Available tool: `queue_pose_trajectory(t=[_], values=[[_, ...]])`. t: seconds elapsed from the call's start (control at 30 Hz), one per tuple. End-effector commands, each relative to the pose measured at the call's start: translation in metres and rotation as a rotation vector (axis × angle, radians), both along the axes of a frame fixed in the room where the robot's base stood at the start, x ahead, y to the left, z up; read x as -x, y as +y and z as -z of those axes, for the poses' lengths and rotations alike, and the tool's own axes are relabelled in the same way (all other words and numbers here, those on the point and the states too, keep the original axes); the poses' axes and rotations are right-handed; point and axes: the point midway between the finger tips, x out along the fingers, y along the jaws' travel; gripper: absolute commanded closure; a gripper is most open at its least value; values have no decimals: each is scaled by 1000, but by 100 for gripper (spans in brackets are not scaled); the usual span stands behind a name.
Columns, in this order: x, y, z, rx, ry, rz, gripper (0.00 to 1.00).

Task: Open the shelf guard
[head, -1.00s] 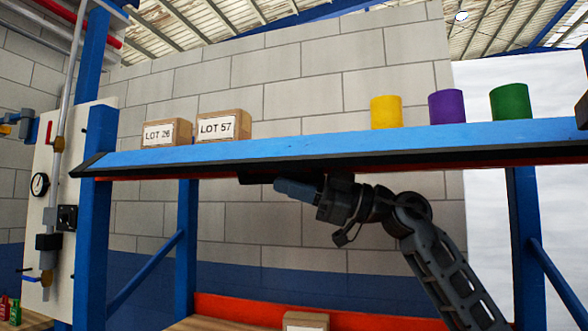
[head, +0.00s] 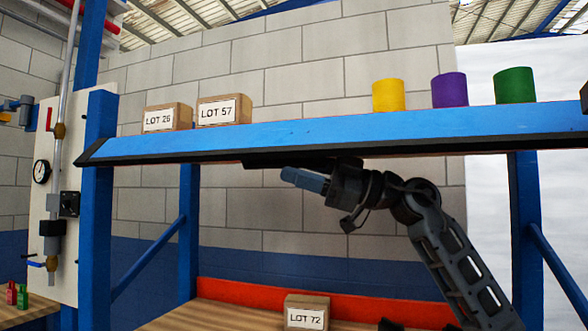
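A long blue front panel with a black lower edge (head: 380,133) spans the upper shelf. It looks like the shelf guard, though I cannot tell where it hinges. A dark bar (head: 290,162), perhaps a handle, sits under its lower edge. My gripper (head: 303,180) is just below this bar, pointing left, with blue-grey fingers. I cannot tell whether the fingers touch the bar or whether they are open or shut. My arm reaches up from the lower right.
On the upper shelf stand box LOT 26 (head: 166,118), box LOT 57 (head: 222,110), and yellow (head: 388,95), purple (head: 450,90) and green (head: 514,85) cylinders. Box LOT 72 (head: 306,312) sits below, before a red strip (head: 240,294). Blue posts (head: 97,220) frame the rack.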

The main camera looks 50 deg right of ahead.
Motion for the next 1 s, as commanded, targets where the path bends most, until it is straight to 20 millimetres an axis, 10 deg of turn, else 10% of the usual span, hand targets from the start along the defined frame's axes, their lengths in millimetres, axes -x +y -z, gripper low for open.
queue_pose_trajectory(t=[0.4, 1.0], values=[[47, -33, 19, -1, 1, 3, 57], [58, -42, 22, -1, -1, 3, 57]])
